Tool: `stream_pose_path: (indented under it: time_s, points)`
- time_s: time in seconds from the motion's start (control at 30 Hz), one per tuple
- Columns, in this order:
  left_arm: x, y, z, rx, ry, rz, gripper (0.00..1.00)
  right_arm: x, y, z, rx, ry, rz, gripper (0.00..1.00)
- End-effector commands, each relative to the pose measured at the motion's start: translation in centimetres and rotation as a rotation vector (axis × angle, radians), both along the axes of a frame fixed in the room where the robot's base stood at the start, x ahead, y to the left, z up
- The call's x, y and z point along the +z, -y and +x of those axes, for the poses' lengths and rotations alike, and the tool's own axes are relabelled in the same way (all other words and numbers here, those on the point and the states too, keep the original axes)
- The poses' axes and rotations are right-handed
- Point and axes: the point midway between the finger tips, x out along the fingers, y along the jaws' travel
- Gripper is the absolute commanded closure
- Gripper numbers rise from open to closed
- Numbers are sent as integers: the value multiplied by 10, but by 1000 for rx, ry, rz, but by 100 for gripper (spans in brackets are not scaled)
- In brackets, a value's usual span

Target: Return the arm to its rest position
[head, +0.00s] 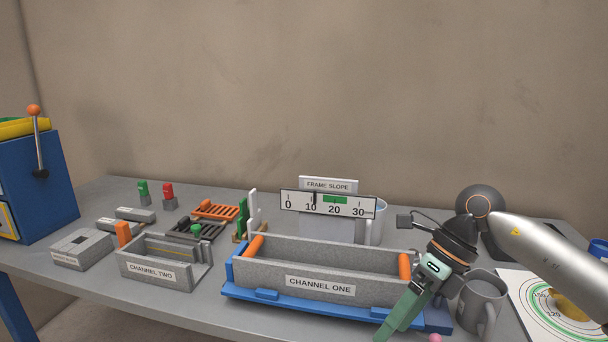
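My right arm comes in from the right, and its green-fingered gripper (395,322) points down and to the left. It hangs in front of the right end of the grey CHANNEL ONE trough (345,286), covering part of that end. The fingers are seen nearly side-on, so their gap cannot be judged. No object shows between them. My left gripper is not in view.
A grey mug (481,302) stands close to the right of my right gripper. A blue tray (300,309) holds CHANNEL ONE. The FRAME SLOPE gauge (328,204) stands behind it. CHANNEL TWO (150,272) and a blue machine (40,185) are at the left.

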Motion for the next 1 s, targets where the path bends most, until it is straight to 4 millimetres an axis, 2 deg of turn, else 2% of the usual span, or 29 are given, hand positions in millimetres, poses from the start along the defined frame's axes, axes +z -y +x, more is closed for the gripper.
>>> stream_pose_path:
  time_s: [0.03, 0.1, 0.2, 0.33, 0.47, 0.63, 0.77, 0.87, 0.97, 1.0]
  points:
    - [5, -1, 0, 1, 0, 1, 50, -6, -26, -9, 13, -41, 98, 0]
    - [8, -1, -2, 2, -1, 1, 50, -10, -61, -21, 11, -96, 252, 0]
    - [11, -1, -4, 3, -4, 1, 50, -7, -105, -37, -25, -189, 475, 0]
    - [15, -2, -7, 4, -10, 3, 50, 8, -146, -49, -131, -327, 757, 0]
    - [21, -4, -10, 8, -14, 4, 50, 25, -166, -48, -301, -481, 1014, 0]
    - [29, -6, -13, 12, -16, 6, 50, 31, -163, -30, -614, -696, 1296, 0]
    - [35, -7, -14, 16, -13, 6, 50, 13, -141, -11, -916, -863, 1455, 0]
    - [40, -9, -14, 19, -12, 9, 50, -17, -117, -1, -1180, -990, 1537, 0]
    - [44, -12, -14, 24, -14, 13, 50, -58, -89, -1, -1466, -1112, 1578, 0]
    - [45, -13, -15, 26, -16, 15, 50, -78, -77, -5, -1588, -1159, 1580, 0]
